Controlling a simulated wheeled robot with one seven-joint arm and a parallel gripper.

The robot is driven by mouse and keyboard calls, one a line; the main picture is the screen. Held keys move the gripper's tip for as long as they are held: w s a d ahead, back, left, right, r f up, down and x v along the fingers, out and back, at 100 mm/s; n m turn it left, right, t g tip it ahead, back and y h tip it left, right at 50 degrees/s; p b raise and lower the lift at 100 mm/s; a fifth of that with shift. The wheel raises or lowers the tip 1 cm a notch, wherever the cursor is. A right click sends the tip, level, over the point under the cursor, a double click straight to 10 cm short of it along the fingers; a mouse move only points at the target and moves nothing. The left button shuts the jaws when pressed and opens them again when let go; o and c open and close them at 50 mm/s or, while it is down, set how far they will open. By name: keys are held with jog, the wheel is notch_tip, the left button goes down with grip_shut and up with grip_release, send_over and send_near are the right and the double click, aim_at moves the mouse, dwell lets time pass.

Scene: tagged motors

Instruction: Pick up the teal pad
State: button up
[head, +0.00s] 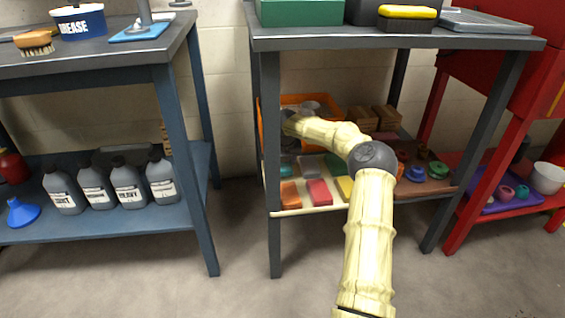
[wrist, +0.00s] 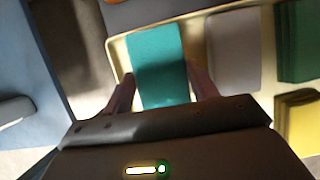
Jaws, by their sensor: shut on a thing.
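The teal pad (wrist: 158,62) is a flat rectangle between the two fingers of my gripper (wrist: 160,88) in the wrist view. My gripper is shut on it, one finger along each side. The pad appears over the left end of a cream tray (wrist: 122,54); I cannot tell whether it is clear of the tray floor. In the head view my arm reaches into the lower shelf of the middle grey bench, and a bit of teal (head: 286,171) shows at the tray's left. The gripper's fingers are not clear there.
A grey pad (wrist: 232,52) lies just right of the teal pad, with green (wrist: 298,40) and yellow (wrist: 298,122) pads beyond. Orange (head: 290,193) and red (head: 319,192) pads lie at the tray's front. An orange bin (head: 300,99) stands behind; the bench top (head: 400,42) is overhead.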

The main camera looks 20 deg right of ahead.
notch_tip(320, 180, up, 8)
jog(key=p, duration=0.5)
jog(key=shift+f, duration=0.1)
